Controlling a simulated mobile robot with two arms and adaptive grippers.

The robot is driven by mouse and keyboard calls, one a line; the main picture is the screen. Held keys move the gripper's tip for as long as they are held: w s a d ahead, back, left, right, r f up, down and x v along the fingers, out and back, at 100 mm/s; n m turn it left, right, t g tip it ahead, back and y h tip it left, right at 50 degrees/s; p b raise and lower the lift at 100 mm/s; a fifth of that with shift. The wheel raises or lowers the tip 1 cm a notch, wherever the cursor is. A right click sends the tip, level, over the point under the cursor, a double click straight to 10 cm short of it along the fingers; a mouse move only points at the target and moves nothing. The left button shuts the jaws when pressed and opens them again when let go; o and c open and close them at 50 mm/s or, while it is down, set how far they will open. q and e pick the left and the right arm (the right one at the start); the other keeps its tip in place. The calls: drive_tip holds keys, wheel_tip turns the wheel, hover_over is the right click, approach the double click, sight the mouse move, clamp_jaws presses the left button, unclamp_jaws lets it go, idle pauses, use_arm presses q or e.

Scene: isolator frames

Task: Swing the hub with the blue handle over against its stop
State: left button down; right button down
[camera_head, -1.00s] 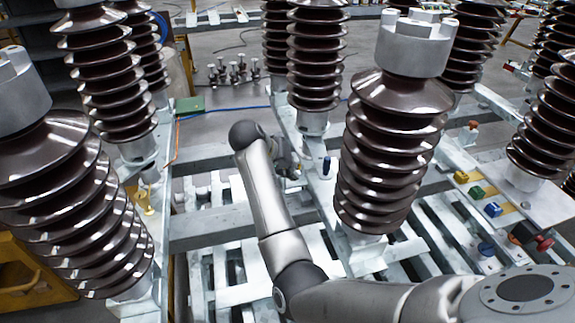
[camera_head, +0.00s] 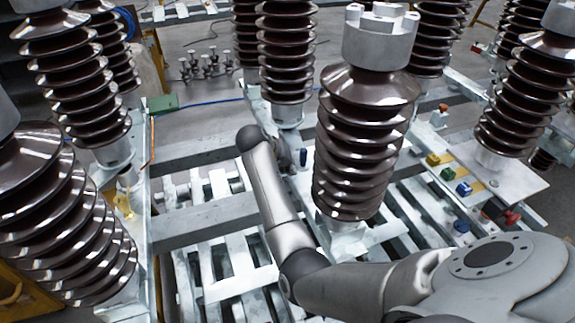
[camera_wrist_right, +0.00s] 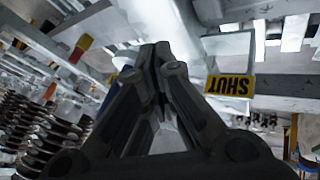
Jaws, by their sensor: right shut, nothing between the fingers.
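The blue handle (camera_head: 303,157) is a small upright blue grip on the grey frame, left of the large front insulator. A blue part (camera_wrist_right: 127,100), likely the same handle, shows partly hidden behind a finger in the right wrist view. My right gripper (camera_wrist_right: 155,55) is shut and empty, its fingertips together. In the head view my right gripper is mostly hidden behind my own arm, just left of the blue handle. I cannot tell whether it touches the handle. The hub itself is not clearly visible. My left gripper is out of view.
Tall brown ribbed insulators, including the large front insulator (camera_head: 362,140), crowd both sides of my right arm. Yellow, green and blue blocks (camera_head: 447,174) sit on a plate at right, near a red knob (camera_head: 511,217). A green box (camera_head: 162,104) stands at back left.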

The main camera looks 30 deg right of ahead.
sight(309, 167)
drive_tip(key=s+d+p, duration=0.1)
drive_tip(key=d+p, duration=0.1)
drive_tip(key=d, duration=0.1)
drive_tip(key=s+d+p, duration=0.1)
drive_tip(key=d, duration=0.1)
drive_tip(key=shift+s+d+r+p, duration=0.15)
drive_tip(key=shift+s+d+p, duration=0.05)
drive_tip(key=shift+s+p, duration=0.15)
drive_tip(key=shift+d, duration=0.2)
